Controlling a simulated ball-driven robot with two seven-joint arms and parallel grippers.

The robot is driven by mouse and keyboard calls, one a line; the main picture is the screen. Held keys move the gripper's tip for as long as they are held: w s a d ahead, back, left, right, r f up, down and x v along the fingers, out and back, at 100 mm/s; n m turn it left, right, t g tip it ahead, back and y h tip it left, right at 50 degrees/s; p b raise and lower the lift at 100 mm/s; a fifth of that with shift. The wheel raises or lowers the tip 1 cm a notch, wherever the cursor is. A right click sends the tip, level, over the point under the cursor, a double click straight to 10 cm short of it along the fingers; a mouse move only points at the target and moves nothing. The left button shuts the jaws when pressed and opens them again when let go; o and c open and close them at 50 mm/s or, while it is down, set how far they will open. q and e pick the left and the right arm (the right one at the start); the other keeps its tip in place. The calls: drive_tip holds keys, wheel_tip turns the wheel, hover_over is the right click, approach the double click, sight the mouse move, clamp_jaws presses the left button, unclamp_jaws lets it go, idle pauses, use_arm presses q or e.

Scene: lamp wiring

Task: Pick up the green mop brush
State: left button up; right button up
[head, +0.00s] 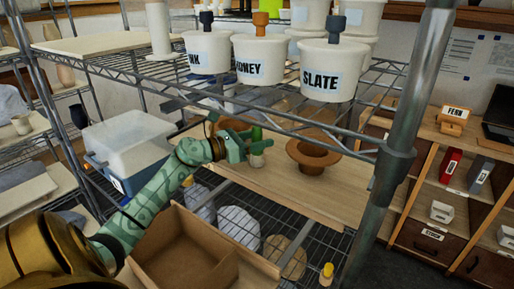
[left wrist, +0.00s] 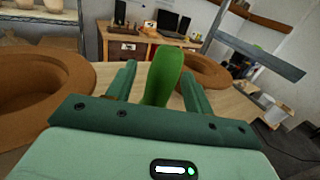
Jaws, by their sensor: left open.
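The green mop brush (left wrist: 164,76) stands upright between the open fingers of my left gripper (left wrist: 160,88) in the left wrist view. A gap shows on at least the right side, and I cannot tell if a finger touches it. In the head view, the brush (head: 257,138) shows as a small green top over a pale lower part on a wooden board. My left gripper (head: 243,147) reaches it from the left, under the wire shelf. My right gripper is not in view.
A brown flared bowl (head: 314,156) stands just right of the brush on the wooden board (head: 300,193). Labelled white tubs, one reading SLATE (head: 327,72), sit on the wire shelf above. A metal post (head: 400,130) stands at right. An open cardboard box (head: 190,250) is in front.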

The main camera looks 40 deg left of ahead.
use_arm(q)
drive_tip(key=c, duration=1.1)
drive_tip(key=shift+o, duration=0.2)
